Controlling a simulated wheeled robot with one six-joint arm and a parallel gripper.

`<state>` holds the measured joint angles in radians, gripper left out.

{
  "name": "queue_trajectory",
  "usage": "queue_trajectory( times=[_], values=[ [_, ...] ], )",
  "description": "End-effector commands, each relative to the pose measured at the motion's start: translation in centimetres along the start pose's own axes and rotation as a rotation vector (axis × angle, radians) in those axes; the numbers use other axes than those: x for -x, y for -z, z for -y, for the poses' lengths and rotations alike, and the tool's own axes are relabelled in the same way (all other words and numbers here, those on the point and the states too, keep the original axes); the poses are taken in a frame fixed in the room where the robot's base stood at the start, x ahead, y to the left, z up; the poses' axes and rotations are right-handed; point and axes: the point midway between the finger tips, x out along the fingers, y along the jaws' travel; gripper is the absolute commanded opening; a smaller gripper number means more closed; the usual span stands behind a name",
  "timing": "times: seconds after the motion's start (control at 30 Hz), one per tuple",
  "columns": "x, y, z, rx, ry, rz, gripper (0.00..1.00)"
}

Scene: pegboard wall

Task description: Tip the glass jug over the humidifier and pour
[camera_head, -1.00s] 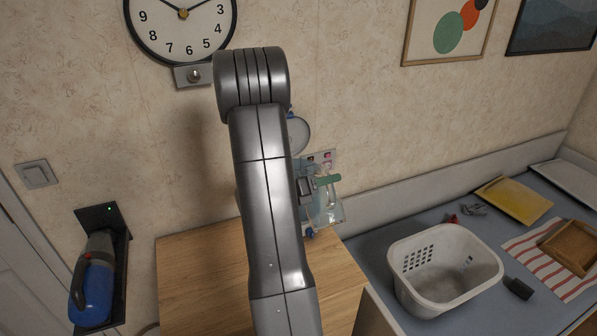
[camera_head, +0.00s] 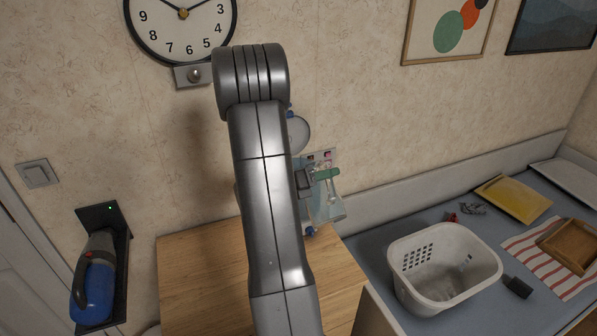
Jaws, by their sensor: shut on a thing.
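The glass jug (camera_head: 327,207) is clear, with a green part (camera_head: 326,174) at its top. It hangs just right of my forearm, in front of the wall and above the right part of the wooden top. My gripper (camera_head: 308,180) shows only as a small dark piece at the jug's upper left, shut on the jug; my arm hides most of it. The jug looks slightly tilted, but its spout and contents are too small to make out. I cannot pick out the humidifier for certain; my arm covers the middle of the wooden top.
A wooden top (camera_head: 200,268) lies below my arm. A white basket (camera_head: 447,272) stands on the blue-grey counter (camera_head: 385,262) at right, with a yellow tray (camera_head: 513,199) and wooden tray (camera_head: 572,247) beyond. A blue hand vacuum (camera_head: 95,285) hangs at left. A clock (camera_head: 181,20) is above.

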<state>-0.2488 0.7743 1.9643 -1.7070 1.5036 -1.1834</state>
Motion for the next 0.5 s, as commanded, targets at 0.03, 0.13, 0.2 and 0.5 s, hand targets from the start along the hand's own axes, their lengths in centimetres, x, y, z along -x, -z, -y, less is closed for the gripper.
queue_trajectory(
  times=[0.03, 0.13, 0.2, 0.5],
  values=[
    [0.01, -0.17, 0.12, -0.004, 0.002, 0.002, 0.0],
    [0.0, -0.16, 0.11, -0.004, 0.002, 0.002, 0.0],
    [0.0, -0.15, 0.11, -0.003, 0.002, 0.002, 0.0],
    [0.01, -0.8, -0.33, 0.009, 0.002, 0.003, 0.0]
  ],
)
